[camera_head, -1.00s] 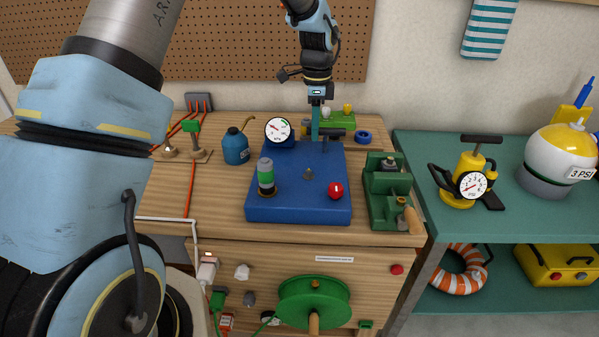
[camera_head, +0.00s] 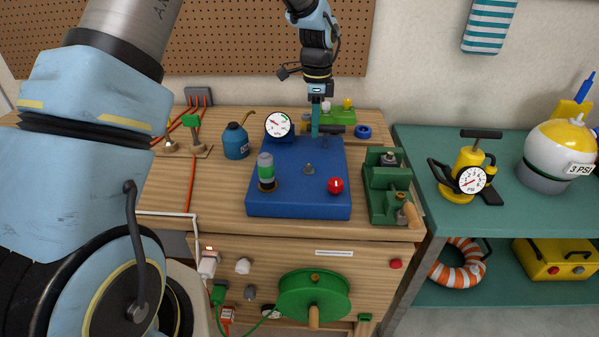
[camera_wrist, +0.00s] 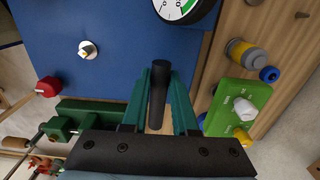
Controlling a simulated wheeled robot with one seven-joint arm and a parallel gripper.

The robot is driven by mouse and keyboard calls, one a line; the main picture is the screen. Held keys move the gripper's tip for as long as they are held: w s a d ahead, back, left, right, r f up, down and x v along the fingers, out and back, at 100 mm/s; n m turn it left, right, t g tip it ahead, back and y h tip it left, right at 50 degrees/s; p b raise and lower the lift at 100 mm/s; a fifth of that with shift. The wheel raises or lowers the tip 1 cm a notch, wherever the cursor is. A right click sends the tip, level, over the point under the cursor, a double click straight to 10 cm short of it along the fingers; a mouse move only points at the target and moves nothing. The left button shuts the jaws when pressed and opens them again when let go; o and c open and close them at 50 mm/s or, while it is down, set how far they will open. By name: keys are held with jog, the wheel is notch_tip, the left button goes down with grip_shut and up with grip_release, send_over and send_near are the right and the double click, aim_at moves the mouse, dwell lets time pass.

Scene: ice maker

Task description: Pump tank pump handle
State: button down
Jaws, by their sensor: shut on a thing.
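The blue tank unit (camera_head: 305,200) stands on the wooden bench, with a round white gauge (camera_head: 279,125) at its back left. My gripper (camera_head: 316,133) reaches down at the unit's back edge with its teal fingers. In the wrist view the dark rod-like pump handle (camera_wrist: 157,95) lies between the two fingers of my gripper (camera_wrist: 159,80), which is shut on it. In the head view the fingers hide part of the handle. The gauge also shows, cut off, in the wrist view (camera_wrist: 184,8).
A green vise-like tool (camera_head: 388,190) stands right of the unit. A blue can (camera_head: 236,142) stands left of it. A green block with knobs (camera_wrist: 238,106) lies close beside my gripper. Right, a teal shelf (camera_head: 535,215) holds a yellow pump (camera_head: 468,170).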

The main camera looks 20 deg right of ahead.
jog(key=shift+f, duration=0.2)
jog(key=shift+r+p, duration=1.7)
jog(key=shift+r, duration=0.35)
jog(key=shift+f+b, duration=1.25)
jog(key=shift+f, duration=1.05)
jog(key=shift+r, duration=0.25)
jog(key=shift+r, duration=0.1)
jog(key=shift+r+p, duration=1.75)
jog(key=shift+r, duration=0.15)
jog(key=shift+f+b, duration=1.2)
jog(key=shift+f, duration=1)
jog(key=shift+r, duration=0.15)
jog(key=c, duration=0.7)
grip_release()
